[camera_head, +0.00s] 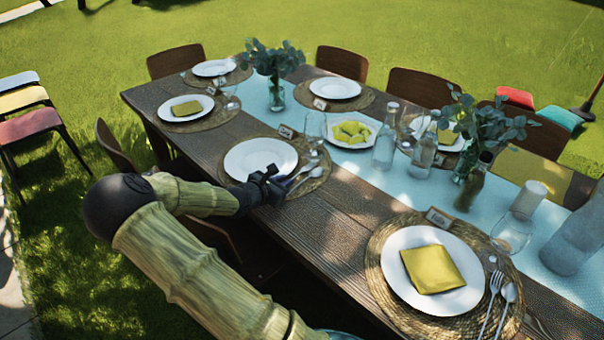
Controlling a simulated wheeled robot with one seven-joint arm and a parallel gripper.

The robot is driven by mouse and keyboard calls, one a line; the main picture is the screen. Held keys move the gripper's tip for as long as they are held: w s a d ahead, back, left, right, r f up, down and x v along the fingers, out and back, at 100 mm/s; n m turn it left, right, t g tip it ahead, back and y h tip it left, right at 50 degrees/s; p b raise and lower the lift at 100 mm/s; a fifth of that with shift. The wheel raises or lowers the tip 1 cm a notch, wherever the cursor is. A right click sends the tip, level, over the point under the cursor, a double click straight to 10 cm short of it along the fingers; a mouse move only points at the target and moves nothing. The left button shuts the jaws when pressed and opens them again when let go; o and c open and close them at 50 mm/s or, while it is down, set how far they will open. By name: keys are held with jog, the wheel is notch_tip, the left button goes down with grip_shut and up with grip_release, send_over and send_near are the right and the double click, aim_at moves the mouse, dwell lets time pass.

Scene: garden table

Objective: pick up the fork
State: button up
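My gripper (275,184) is over the near edge of a place setting in the middle of the table, at the lower right of a white plate (258,156). It is dark and small, and its fingers cannot be told apart. Silver cutlery (309,176) lies just right of the gripper on the woven mat. It is partly hidden, and I cannot tell whether a fork is among it.
The long wooden table (335,232) has a pale blue runner (370,176). Close by stand a drinking glass (315,127), a glass bottle (386,138) and a plate of yellow pieces (351,133). A bare stretch of wood lies between the two near settings. Chairs line both sides.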

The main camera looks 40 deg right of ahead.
jog(key=x, duration=0.2)
jog(key=shift+d+f, duration=0.15)
jog(key=shift+d, duration=0.2)
jog(key=shift+c, duration=0.2)
grip_shut()
